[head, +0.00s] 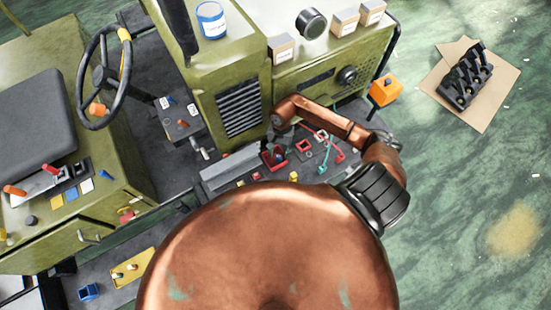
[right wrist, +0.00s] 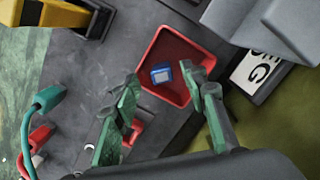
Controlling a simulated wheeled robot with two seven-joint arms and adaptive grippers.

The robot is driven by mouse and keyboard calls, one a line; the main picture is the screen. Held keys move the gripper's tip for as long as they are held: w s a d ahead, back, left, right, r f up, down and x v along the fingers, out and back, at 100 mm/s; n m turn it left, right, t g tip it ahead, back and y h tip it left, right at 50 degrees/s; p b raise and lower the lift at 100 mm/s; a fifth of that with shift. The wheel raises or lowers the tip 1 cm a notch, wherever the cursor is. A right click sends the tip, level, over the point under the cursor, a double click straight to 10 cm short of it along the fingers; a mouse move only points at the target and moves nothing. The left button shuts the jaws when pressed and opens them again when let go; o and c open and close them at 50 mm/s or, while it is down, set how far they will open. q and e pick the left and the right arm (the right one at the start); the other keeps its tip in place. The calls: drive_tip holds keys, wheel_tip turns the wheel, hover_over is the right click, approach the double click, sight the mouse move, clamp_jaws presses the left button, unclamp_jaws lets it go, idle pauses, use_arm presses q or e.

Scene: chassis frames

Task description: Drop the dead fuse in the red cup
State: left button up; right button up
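The red cup (right wrist: 158,53) is a square open tray on the dark work surface in the right wrist view. A small blue fuse (right wrist: 161,74) with a pale top appears to lie inside it, clear of the fingers. My right gripper (right wrist: 165,95) is open, its green-padded fingers spread around the near part of the cup with nothing between them. In the head view, my right gripper (head: 279,143) hangs over the red cup (head: 266,157) and partly hides it. My left gripper is not in view.
Red and teal clips with cables (head: 324,158) lie right of the cup. A yellow tray (head: 146,258) and a blue box (head: 88,292) are at the lower left. A black block (head: 466,82) lies on cardboard at the right. The green vehicle body (head: 214,75) rises behind.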

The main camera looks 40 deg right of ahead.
wheel_tip(320, 180, up, 11)
drive_tip(key=d, duration=0.1)
drive_tip(key=shift+w, duration=0.45)
